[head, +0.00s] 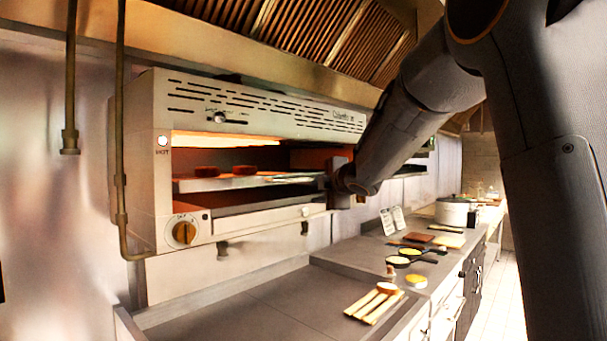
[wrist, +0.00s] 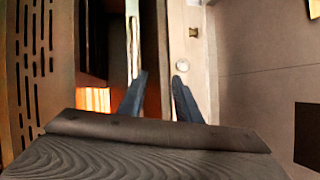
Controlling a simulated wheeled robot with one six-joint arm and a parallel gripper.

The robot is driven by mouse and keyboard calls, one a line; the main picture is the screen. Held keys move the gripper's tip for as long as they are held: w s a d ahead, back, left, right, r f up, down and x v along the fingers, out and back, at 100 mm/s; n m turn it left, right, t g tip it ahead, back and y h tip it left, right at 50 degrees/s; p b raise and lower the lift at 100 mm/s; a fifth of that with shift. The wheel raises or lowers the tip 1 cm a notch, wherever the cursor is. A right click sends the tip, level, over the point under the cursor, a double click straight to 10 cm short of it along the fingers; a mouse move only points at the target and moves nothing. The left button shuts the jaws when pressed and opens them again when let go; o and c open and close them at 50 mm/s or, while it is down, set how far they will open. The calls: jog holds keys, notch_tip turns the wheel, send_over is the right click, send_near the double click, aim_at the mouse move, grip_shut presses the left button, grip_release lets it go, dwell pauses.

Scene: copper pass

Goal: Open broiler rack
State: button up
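The broiler (head: 245,115) is a wall-mounted steel unit with an open, orange-glowing front. Its rack (head: 225,183) lies inside the opening, with two reddish round pieces (head: 207,171) on its left part. In the wrist view the rack's pale front edge (wrist: 132,45) runs up from near the left fingertip. My gripper (head: 305,179) is at the right part of the opening. The wrist view shows its two dark fingers (wrist: 160,88) apart, with nothing clearly held between them. Contact cannot be told.
An orange dial (head: 184,232) is at the broiler's lower left. Below is a grey counter (head: 255,308). Wooden strips with a bun (head: 375,304), small pans (head: 410,252) and a pot (head: 453,211) stand to the right. A slatted hood (head: 300,35) hangs above. Vertical pipes (head: 121,150) stand at left.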

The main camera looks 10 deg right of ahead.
aim_at(304, 178)
jog(key=shift+w+a+r+n+t+y+p, duration=0.15)
jog(key=shift+w+a+r+n+p, duration=0.3)
jog(key=shift+w, duration=1)
jog(key=shift+w+a+r+n+t+y+p, duration=0.1)
jog(key=shift+w+a+r+n+y+p, duration=0.3)
jog(key=shift+w, duration=1)
jog(key=shift+w+a+r+n+t+y+p, duration=0.15)
jog(key=shift+w+a+r+n, duration=0.35)
jog(key=shift+w, duration=0.95)
jog(key=shift+r, duration=0.1)
grip_shut()
